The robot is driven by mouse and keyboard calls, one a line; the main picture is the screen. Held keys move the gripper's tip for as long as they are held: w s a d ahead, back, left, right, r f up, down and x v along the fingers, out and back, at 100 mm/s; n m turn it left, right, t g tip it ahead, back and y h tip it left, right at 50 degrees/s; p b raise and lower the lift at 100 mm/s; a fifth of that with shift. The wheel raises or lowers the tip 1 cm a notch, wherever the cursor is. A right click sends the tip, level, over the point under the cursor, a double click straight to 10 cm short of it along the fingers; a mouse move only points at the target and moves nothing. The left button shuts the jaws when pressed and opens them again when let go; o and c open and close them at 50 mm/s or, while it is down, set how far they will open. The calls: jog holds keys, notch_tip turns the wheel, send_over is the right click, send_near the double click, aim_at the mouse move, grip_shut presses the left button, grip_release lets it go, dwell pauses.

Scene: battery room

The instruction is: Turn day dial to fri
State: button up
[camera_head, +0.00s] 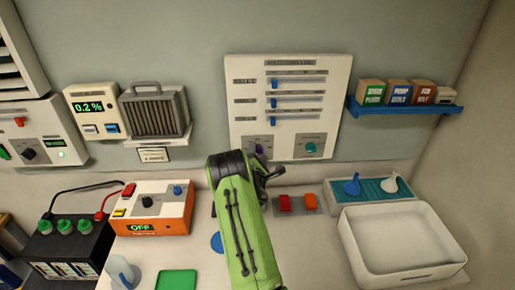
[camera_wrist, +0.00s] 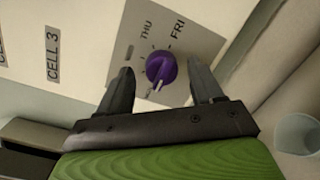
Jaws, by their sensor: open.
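The purple day dial (camera_wrist: 161,66) is on a grey plate of the white wall panel, with THU printed at its upper left and FRI at its upper right in the wrist view. Its pale pointer mark points down and slightly left in that picture, away from FRI. Part of the dial (camera_head: 259,149) shows in the head view, low on the panel (camera_head: 240,68). My gripper (camera_wrist: 164,71) is open, with one dark finger on each side of the dial and gaps visible between. Whether the fingertips reach the dial's depth is unclear. In the head view my gripper (camera_head: 268,174) partly covers the plate.
Sliders (camera_head: 297,81) sit above the dial, and a teal knob (camera_head: 310,148) is to its right. Red and orange switches (camera_head: 285,203) are below. A white tray (camera_head: 350,250) stands at lower right, an orange-and-white box (camera_head: 165,222) at left.

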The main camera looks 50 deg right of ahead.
jog(key=shift+f, duration=0.1)
jog(key=c, duration=1.1)
jog(key=shift+o, duration=0.2)
